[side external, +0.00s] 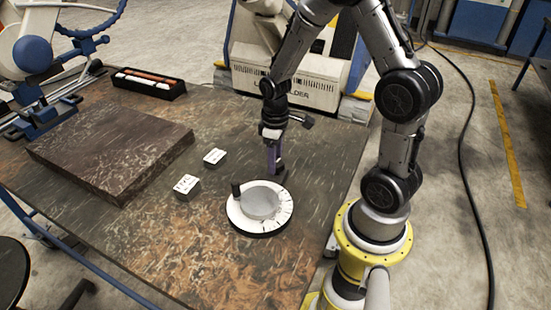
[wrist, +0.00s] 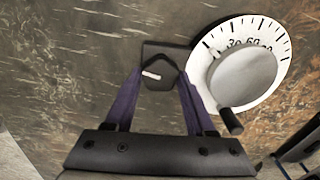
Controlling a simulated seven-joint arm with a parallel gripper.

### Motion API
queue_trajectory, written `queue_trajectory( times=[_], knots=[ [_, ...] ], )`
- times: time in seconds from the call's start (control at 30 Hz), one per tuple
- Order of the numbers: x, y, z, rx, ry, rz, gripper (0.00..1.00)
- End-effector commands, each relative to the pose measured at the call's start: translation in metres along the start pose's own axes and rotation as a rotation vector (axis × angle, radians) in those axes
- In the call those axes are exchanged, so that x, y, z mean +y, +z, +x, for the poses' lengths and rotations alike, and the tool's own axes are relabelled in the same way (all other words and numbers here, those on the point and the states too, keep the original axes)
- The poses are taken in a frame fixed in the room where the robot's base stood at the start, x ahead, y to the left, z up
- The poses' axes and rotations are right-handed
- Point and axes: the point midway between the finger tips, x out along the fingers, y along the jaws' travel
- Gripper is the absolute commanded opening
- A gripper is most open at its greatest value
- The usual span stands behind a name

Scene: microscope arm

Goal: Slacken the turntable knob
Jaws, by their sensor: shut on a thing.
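The turntable has a white dial (side external: 236,222) with black tick marks and numbers, and a raised grey disc (side external: 262,203) on top. A short black peg (side external: 236,189) stands at the disc's edge. A dark knob with a white mark (wrist: 157,78) sits on a black bracket (wrist: 167,48) beside the dial. My gripper (side external: 273,164), with purple fingers, points down at the dial's far side. In the wrist view my gripper (wrist: 158,72) is shut on the knob, one fingertip on each side. The fingers partly hide the knob's edges.
Two small white-topped blocks (side external: 214,156) (side external: 186,185) lie left of the turntable. A large brown slab (side external: 112,150) and a black tray of coloured pieces (side external: 148,84) lie farther left. The table (side external: 200,262) is clear in front of the turntable.

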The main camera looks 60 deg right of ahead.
Motion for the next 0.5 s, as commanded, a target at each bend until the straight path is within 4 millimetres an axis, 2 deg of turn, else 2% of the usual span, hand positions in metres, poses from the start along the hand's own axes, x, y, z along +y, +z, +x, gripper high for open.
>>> queue_trajectory(
  times=[0.5],
  knots=[
    [0.0001,-0.0005,-0.0013,0.002,0.001,-0.054,0.0]
  ],
)
